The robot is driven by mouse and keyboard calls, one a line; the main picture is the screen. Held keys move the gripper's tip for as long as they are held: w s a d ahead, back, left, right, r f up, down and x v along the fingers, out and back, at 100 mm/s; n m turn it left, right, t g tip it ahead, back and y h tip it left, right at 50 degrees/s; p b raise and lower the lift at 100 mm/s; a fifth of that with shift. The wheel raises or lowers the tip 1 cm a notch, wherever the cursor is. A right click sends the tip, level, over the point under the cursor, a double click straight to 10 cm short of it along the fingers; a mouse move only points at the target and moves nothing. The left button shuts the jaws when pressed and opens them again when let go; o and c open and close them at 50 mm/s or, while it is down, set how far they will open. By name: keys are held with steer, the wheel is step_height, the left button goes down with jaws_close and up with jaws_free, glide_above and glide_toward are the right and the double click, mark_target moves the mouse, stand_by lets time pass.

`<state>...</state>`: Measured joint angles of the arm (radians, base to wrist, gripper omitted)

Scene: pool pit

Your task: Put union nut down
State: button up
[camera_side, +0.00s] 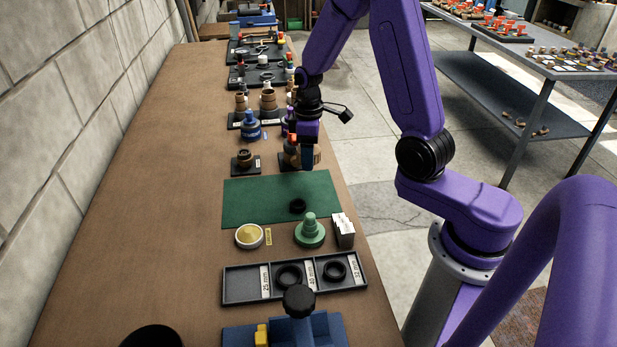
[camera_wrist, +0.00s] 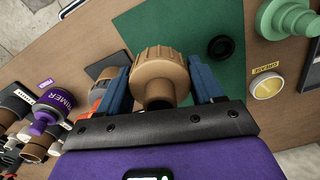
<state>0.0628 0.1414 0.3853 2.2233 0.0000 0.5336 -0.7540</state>
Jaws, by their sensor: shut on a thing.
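My gripper (camera_wrist: 160,72) is shut on a tan-brown union nut (camera_wrist: 158,76), with one blue finger on each side of it in the wrist view. The nut has a ribbed rim and a narrower neck toward the palm. In the side view my gripper (camera_side: 310,160) hangs past the far right edge of the green mat (camera_side: 250,200), beside a small dark stand. The held nut is hard to make out there. The mat also shows behind the nut in the wrist view (camera_wrist: 150,25). The exact height above the bench cannot be told.
A black ring (camera_side: 297,206) lies on the mat. Nearer stand a green stepped cone (camera_side: 310,232), a grease tin (camera_side: 249,236), white cards (camera_side: 343,230) and a three-part tray (camera_side: 240,284) with rings in two compartments. Stands with fittings line the bench beyond; the bench's left side is clear.

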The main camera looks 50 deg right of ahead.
mark_target(309, 183)
steer(key=shift+f, duration=3.15)
steer(key=shift+f, duration=0.6)
